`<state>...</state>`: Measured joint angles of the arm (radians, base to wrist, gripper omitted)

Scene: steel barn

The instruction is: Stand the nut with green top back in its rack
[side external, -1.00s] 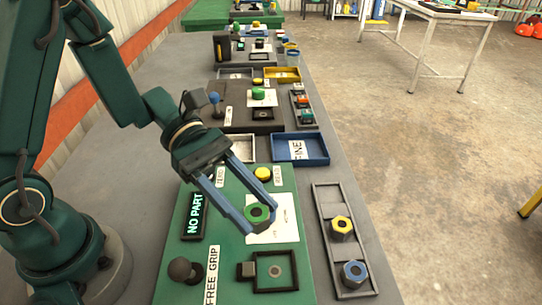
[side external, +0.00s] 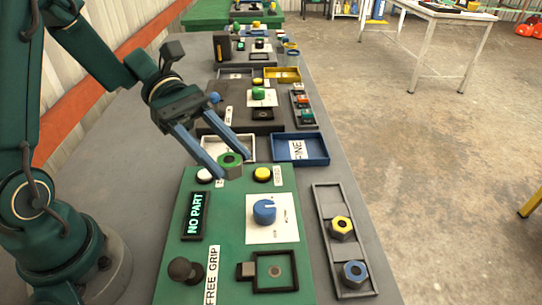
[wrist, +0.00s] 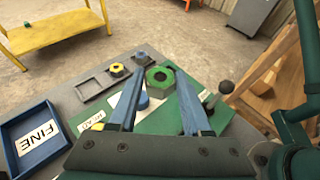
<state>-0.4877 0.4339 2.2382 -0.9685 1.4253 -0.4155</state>
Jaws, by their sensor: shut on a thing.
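My gripper (side external: 229,170) is shut on the nut with the green top (side external: 231,161), holding it at the tips of its blue fingers. In the side view they appear over the far end of the green panel, left of the rack. The nut (wrist: 160,76) also shows between the fingertips in the wrist view, green face visible. The rack (side external: 321,191) is a long dark tray on the bench to the right. A yellow-topped nut (side external: 342,226) stands in its middle and a blue-topped nut (side external: 354,271) at its near end. Its far end is empty.
The green panel (side external: 182,258) carries a blue knob (side external: 264,211), a yellow button (side external: 263,174), a white button (side external: 205,175), a black stick (side external: 181,268) and a square frame (side external: 256,283). A blue FINE tray (side external: 325,152) and a white tray (side external: 239,138) lie beyond.

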